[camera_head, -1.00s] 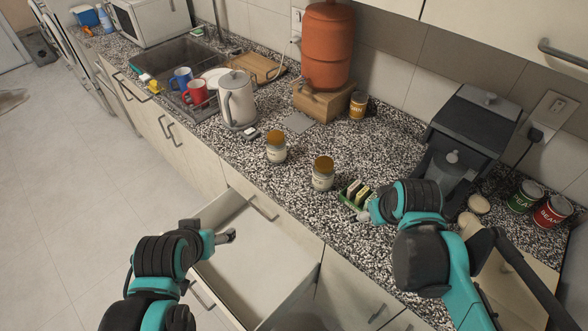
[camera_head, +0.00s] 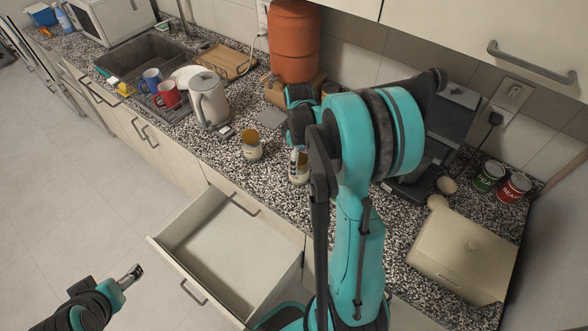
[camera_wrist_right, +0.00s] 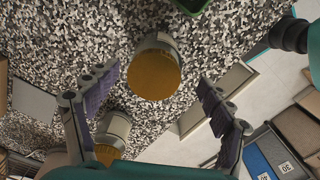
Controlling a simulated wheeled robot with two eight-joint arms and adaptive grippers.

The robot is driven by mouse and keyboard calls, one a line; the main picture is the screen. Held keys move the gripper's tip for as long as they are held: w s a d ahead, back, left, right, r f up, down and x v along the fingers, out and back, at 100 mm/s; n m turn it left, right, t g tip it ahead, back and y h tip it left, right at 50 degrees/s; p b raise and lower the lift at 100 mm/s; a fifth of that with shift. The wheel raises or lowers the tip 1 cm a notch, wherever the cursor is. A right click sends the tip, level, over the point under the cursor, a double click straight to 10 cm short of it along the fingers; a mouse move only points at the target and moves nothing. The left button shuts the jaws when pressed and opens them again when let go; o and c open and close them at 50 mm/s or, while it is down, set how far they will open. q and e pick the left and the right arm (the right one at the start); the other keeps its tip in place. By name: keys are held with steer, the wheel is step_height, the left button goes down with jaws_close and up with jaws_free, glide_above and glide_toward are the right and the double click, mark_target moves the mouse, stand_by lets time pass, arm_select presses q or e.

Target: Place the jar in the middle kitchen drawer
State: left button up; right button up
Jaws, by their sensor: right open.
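Two jars with gold-brown lids stand upright on the speckled counter. The left jar (camera_head: 252,148) is in the open; the right jar (camera_head: 299,170) is partly hidden by my right gripper (camera_head: 294,155). In the right wrist view, one jar (camera_wrist_right: 156,72) stands between the spread fingers of my right gripper (camera_wrist_right: 158,92), with no finger visibly touching it. The other jar (camera_wrist_right: 113,131) is beside the left finger. A drawer (camera_head: 172,262) below the counter is pulled out, and its visible inside is empty. My left gripper (camera_head: 131,276) is left of the drawer, holding nothing visible; its jaw opening is unclear.
A kettle (camera_head: 209,102), red mug (camera_head: 168,95) and blue mug (camera_head: 151,79) stand by the sink (camera_head: 130,62). My right arm hides part of the counter.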

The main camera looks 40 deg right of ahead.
steer(key=f, duration=0.3)
steer(key=f+b, duration=0.1)
steer(key=f, duration=0.1)
steer(key=shift+w+d, duration=0.2)
steer(key=shift+d, duration=0.15)
steer(key=shift+r, duration=0.1)
steer(key=c, duration=1.7)
steer(key=shift+c, duration=0.2)
steer(key=shift+r, duration=0.15)
